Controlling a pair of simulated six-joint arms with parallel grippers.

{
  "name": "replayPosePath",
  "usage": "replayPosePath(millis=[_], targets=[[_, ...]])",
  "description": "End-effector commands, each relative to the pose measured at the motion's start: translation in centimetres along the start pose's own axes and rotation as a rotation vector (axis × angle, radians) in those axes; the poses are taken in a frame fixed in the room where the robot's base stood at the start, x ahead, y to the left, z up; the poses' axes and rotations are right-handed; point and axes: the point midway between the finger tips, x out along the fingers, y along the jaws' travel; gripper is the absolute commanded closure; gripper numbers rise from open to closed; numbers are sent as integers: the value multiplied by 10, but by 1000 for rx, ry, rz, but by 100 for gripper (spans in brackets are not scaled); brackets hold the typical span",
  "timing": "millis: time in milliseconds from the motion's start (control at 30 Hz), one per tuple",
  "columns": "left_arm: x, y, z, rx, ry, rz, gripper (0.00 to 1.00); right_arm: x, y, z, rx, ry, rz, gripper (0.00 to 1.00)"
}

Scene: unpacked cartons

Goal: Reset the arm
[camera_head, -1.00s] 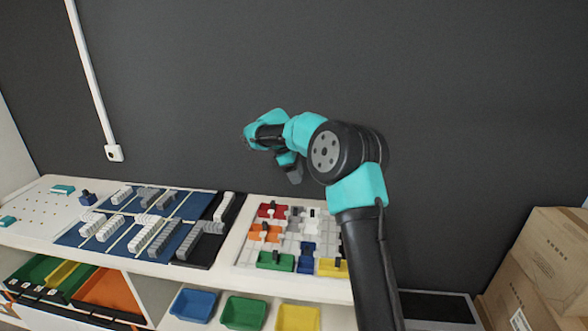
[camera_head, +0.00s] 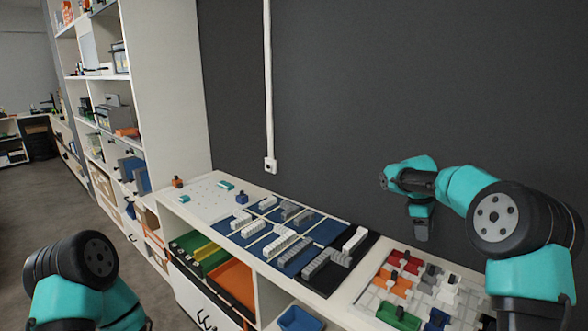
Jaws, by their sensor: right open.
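My right arm comes in from the right in teal and black. Its gripper (camera_head: 421,228) hangs downward above the right part of the bench, in front of the dark wall. It is open, with nothing seen in it, and is small and dark in the picture. My left arm shows only as a teal and black part at the lower left; its gripper is out of the picture.
A white bench (camera_head: 182,199) carries a blue board (camera_head: 328,233) with rows of grey and white blocks. A white grid board (camera_head: 372,300) with coloured blocks lies under the right arm. A tall white shelf (camera_head: 165,90) stands at the left.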

Motion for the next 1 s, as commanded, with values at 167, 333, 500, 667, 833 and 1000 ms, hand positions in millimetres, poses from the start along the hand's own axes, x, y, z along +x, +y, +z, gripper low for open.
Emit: replayPosePath(millis=[167, 333, 500, 667, 833, 1000], targets=[[0, 0, 0, 0, 0, 0, 57, 20, -57, -78, -54, 196, -38, 57], [0, 0, 0, 0, 0, 0, 57, 37, -129, -146, -53, 396, -105, 57], [0, 0, 0, 0, 0, 0, 57, 50, -211, -198, 11, 575, -189, 57], [0, 0, 0, 0, 0, 0, 57, 61, -274, -224, 111, 692, -251, 57], [0, 0, 0, 0, 0, 0, 57, 73, -318, -233, 214, 757, -288, 57], [0, 0, 0, 0, 0, 0, 57, 99, -343, -231, 325, 772, -306, 57]])
